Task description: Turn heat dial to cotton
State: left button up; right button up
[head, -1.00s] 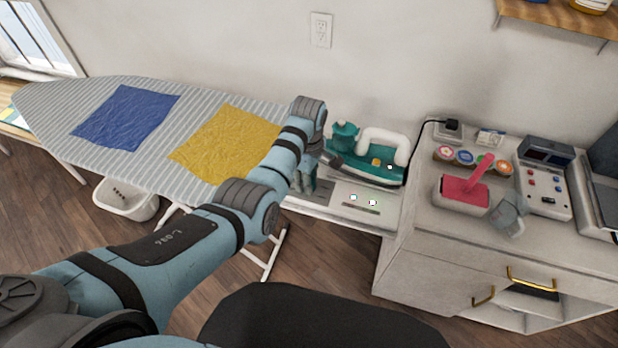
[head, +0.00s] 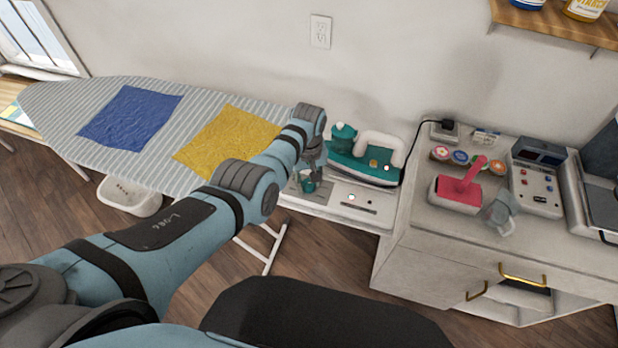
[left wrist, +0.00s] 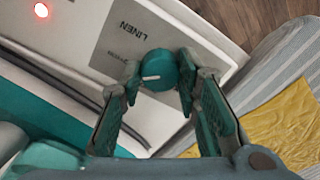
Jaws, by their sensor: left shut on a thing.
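The heat dial (left wrist: 160,72) is a round teal knob with a white pointer mark, on a pale panel (head: 327,205) at the right end of the ironing board. It also shows small and partly covered in the head view (head: 308,185). In the left wrist view the printed word LINEN (left wrist: 138,33) stands beside it; other print is too small to read. The white mark points to the picture's left. My left gripper (left wrist: 160,80) is shut on the dial, one finger on each side. In the head view it (head: 309,176) is left of the iron. My right gripper is out of view.
The teal and white iron (head: 352,170) stands just behind the panel. A red light (left wrist: 41,10) glows on the panel. Blue (head: 130,117) and yellow (head: 225,140) cloths lie on the striped board. The cabinet (head: 430,230) at right holds a red object (head: 455,195).

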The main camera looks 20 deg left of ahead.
aim_at(308, 183)
pick_arm(q)
jog(key=shift+m, duration=0.8)
jog(key=o, duration=1.2)
jog(key=shift+c, duration=0.2)
jog(key=shift+r, duration=0.1)
jog(key=shift+r, duration=0.3)
notch_tip(308, 183, up, 11)
